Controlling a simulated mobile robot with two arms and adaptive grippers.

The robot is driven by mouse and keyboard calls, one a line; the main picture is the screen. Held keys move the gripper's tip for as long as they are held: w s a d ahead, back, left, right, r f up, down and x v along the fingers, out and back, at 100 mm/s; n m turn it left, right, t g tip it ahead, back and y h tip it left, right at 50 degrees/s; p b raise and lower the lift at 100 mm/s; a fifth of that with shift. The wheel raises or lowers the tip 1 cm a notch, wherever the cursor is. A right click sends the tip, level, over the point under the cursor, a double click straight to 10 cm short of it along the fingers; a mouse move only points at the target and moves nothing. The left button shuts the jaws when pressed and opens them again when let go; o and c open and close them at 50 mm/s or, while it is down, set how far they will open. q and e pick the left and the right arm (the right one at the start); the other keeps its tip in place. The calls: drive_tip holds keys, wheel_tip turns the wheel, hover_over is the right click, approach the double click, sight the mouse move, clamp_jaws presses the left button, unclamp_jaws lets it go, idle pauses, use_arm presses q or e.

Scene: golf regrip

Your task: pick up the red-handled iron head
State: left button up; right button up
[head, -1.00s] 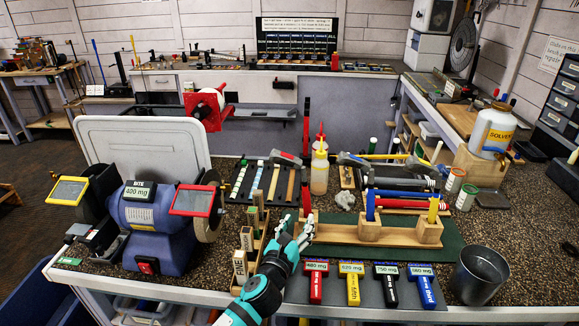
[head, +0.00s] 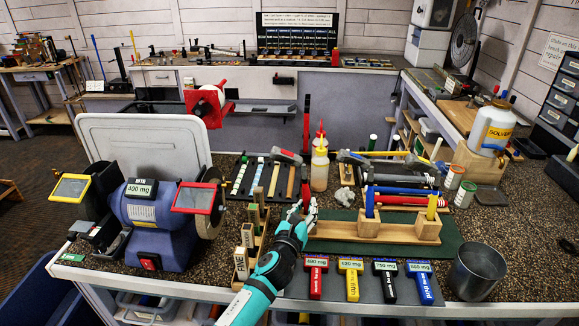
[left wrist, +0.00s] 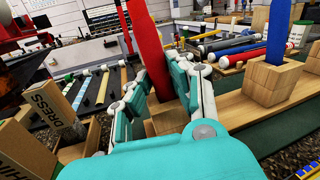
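The red handle (head: 304,187) stands upright at the left end of the wooden rack (head: 335,231). It also shows large in the left wrist view (left wrist: 152,50), with its lower end at a wooden block. My left gripper (head: 302,210) is around the handle, low down near the block. In the left wrist view its fingers (left wrist: 161,85) lie close against both sides of the handle and look shut on it. The iron head itself cannot be made out. My right gripper is not in view.
Blue (head: 369,202) and yellow (head: 432,207) handles stand in blocks to the right. Labelled wooden blocks (head: 248,236) stand close left of my gripper. A bench grinder (head: 155,215) is further left, and a metal cup (head: 477,272) is at right.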

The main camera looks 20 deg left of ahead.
use_arm(q)
clamp_jaws()
drive_tip(key=shift+r, duration=0.1)
